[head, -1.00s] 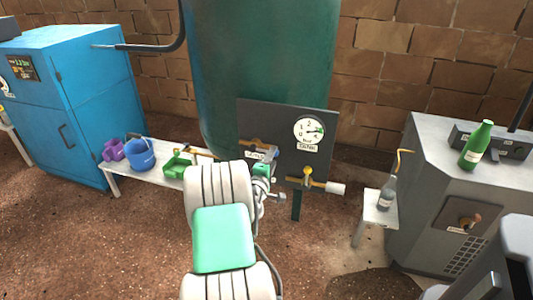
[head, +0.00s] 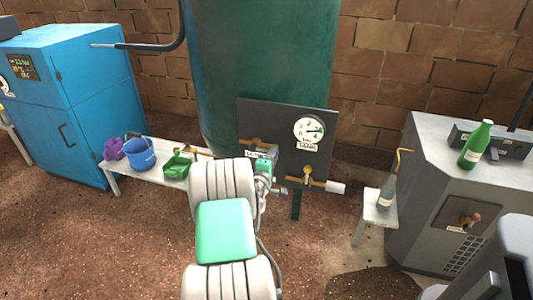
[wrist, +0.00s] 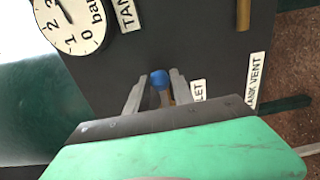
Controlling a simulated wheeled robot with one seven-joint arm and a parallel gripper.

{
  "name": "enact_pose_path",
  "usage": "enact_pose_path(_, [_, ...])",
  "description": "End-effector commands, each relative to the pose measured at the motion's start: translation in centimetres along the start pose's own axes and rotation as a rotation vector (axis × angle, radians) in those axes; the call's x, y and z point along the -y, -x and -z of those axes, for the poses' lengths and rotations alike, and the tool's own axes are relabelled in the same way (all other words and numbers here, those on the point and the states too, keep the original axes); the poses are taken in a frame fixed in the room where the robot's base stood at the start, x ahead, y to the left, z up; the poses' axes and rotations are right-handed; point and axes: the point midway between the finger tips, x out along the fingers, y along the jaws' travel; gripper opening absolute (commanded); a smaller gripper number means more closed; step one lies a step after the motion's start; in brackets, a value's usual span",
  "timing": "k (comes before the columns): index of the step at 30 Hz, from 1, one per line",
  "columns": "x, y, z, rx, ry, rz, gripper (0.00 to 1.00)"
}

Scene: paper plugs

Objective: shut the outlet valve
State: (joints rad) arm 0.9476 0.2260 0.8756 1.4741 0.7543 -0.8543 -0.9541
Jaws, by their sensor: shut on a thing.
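The outlet valve sits on the dark panel (head: 255,115) on the green tank. Its brass pipe (head: 252,141) shows in the head view beside my gripper, but its handle is hidden there. In the wrist view, the blue-tipped handle (wrist: 160,79) stands between my fingers, beside a label ending in "LET" (wrist: 198,92). My gripper (head: 272,151) is shut on this handle. In the wrist view, my gripper (wrist: 159,74) has one finger on each side of the blue tip. Whether the valve is open or shut cannot be told.
A round gauge (head: 308,130) and the tank vent with its yellow handle (head: 307,174) are right of my gripper. A low bench (head: 125,176) with purple, blue and green containers stands left. A grey cabinet (head: 425,165) with a green bottle (head: 476,145) stands right.

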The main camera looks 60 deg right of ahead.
Motion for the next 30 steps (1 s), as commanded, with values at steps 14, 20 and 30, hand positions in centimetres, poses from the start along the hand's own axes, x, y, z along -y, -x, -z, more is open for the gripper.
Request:
enact_pose_path(14, [-0.8,0.0,0.1,0.0,0.043,0.001,0.06])
enact_pose_path(20, [-2.0,0.0,0.3,-0.001,0.174,0.002,0.06])
enact_pose_path(30, [-2.3,0.0,0.4,-0.001,0.272,-0.001,0.06])
